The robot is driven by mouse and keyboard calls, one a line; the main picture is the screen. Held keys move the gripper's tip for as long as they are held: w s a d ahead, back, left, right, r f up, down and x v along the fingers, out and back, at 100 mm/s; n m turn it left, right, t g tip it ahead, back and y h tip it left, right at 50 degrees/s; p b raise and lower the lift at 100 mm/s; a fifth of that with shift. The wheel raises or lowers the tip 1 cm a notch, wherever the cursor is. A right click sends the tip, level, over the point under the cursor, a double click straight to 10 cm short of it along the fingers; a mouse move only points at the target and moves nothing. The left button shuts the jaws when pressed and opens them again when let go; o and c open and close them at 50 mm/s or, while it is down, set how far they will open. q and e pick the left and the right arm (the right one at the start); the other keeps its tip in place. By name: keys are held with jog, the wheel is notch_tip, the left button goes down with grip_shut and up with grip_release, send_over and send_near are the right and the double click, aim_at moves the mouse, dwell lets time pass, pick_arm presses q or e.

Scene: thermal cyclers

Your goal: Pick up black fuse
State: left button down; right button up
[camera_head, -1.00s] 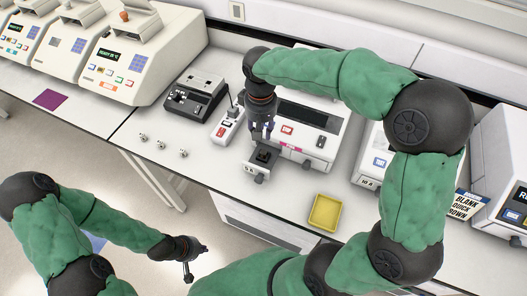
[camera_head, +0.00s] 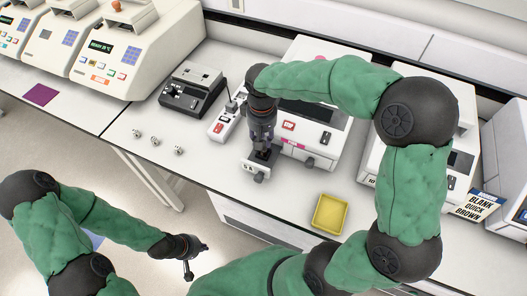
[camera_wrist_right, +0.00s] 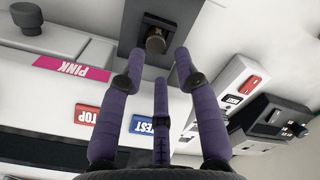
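The likely black fuse (camera_wrist_right: 155,40) is a small dark round piece with a brownish end. It sits in a black socket on a pulled-out grey drawer at the front of the white instrument. In the head view, the drawer (camera_head: 254,174) shows just below my right gripper (camera_head: 263,150), which hides most of the piece. In the right wrist view, my right gripper's purple fingers (camera_wrist_right: 158,68) are spread, with tips near the piece and visible gaps around it. My left gripper (camera_head: 196,262) is off the bench's front edge, empty, its dark fingers apart.
A yellow tray (camera_head: 330,212) lies on the bench to the right of the drawer. A white switch box (camera_head: 222,126) and a black device (camera_head: 190,90) stand to the left. Several small metal pieces (camera_head: 158,145) lie near the front edge. Bench around the tray is clear.

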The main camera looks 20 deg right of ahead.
aim_at(264, 152)
jog(key=f, duration=0.2)
jog(key=f+b, duration=0.1)
jog(key=f, duration=0.1)
jog(key=shift+s+d+f, duration=0.15)
jog(key=shift+s+f, duration=0.05)
jog(key=shift+f, duration=0.2)
jog(key=shift+c, duration=0.3)
grip_shut()
jog(key=shift+r, duration=0.2)
